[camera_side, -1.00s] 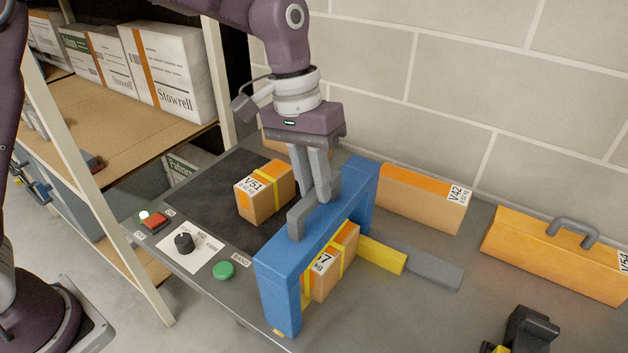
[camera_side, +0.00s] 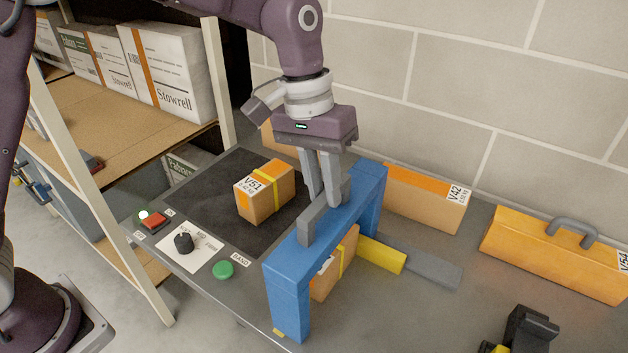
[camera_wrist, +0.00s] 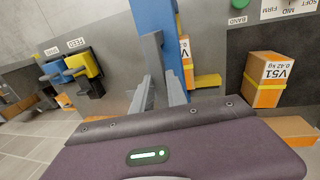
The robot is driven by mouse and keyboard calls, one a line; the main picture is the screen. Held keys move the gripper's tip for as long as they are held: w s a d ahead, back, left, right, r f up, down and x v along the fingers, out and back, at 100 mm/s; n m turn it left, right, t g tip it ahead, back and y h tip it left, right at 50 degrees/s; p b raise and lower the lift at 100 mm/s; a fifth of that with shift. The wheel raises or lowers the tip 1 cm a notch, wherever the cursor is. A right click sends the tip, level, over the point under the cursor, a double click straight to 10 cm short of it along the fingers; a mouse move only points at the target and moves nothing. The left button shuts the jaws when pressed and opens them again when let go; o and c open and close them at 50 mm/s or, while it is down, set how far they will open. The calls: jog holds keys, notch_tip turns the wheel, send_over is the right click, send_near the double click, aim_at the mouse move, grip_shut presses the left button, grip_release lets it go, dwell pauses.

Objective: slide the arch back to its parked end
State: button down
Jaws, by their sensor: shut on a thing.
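The blue arch (camera_side: 290,274) stands upright on the grey bench, over a small orange-topped carton (camera_side: 340,268) with a yellow band. Part of that carton is hidden behind the arch. My gripper (camera_side: 328,196) comes down from above and is shut on the grey handle (camera_side: 310,229) on the arch's top bar. In the wrist view my gripper (camera_wrist: 163,82) reaches along the blue arch (camera_wrist: 153,16). A yellow bar (camera_side: 382,255) and a flat grey strip (camera_side: 436,269) lie on the bench just right of the arch.
Carton V51 (camera_side: 264,192) sits on the dark mat (camera_side: 213,183) left of the arch. Carton V42 (camera_side: 425,200) stands near the wall. An orange case (camera_side: 545,258), a black device (camera_side: 528,328), a green button (camera_side: 223,270) and a black knob (camera_side: 184,243) are around.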

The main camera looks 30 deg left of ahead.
jog(key=d, duration=2.1)
jog(key=shift+w+d, duration=0.15)
jog(key=shift+d, duration=0.05)
jog(key=shift+d+r, duration=0.1)
jog(key=shift+r, duration=0.05)
jog(key=c, duration=1.3)
grip_release()
